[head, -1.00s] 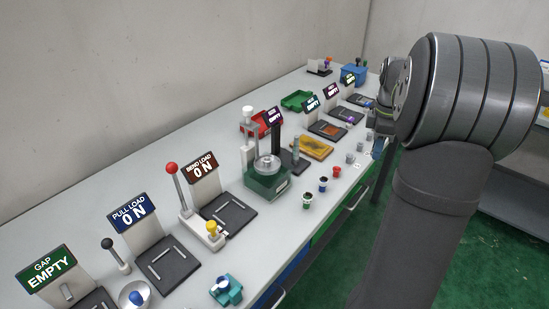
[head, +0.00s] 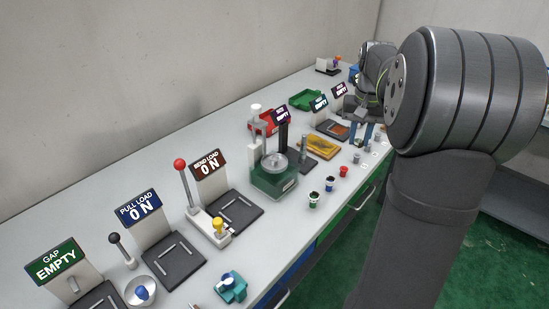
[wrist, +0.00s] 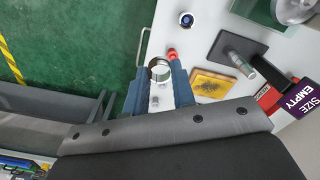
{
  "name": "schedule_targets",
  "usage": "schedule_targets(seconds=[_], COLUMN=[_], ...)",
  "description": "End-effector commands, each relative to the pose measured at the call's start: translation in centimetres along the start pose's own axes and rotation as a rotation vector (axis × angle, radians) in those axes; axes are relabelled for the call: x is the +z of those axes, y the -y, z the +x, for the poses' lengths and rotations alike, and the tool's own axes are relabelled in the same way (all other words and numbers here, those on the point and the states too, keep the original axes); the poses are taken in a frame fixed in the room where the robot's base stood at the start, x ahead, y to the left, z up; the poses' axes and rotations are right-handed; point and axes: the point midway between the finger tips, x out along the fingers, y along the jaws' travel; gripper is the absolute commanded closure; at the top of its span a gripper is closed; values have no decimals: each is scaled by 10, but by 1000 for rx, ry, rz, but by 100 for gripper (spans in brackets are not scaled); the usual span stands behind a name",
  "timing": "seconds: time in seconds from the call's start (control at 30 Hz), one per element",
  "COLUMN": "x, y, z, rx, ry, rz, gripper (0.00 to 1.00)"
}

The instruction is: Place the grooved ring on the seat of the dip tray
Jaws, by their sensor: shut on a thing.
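My gripper (wrist: 160,78) is shut on a metallic grooved ring (wrist: 160,70), held between its blue fingertips in the wrist view. The ring's open bore faces the camera. In the head view my gripper (head: 362,131) hangs over the far right part of the bench, and the ring is too small to make out there. A yellow-orange tray (head: 323,147) lies left of the gripper; it also shows in the wrist view (wrist: 212,85), right of the fingers and apart from them. I cannot tell for sure whether this is the dip tray, and no seat is clear.
Small red (head: 344,171), blue (head: 329,184) and green-black (head: 313,199) parts stand along the front edge. A green-based press (head: 273,178), a dark plate with a post (head: 303,155) and a red bin (head: 262,122) stand nearby. Sign boards line the back.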

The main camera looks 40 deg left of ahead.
Motion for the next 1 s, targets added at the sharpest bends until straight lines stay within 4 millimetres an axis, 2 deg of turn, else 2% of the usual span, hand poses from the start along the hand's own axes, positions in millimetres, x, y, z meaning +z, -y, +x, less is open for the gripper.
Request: schedule_targets(seconds=[1.0], x=[19], y=[74], z=[-30], rx=[0], ry=[0], rz=[1471], gripper=[98])
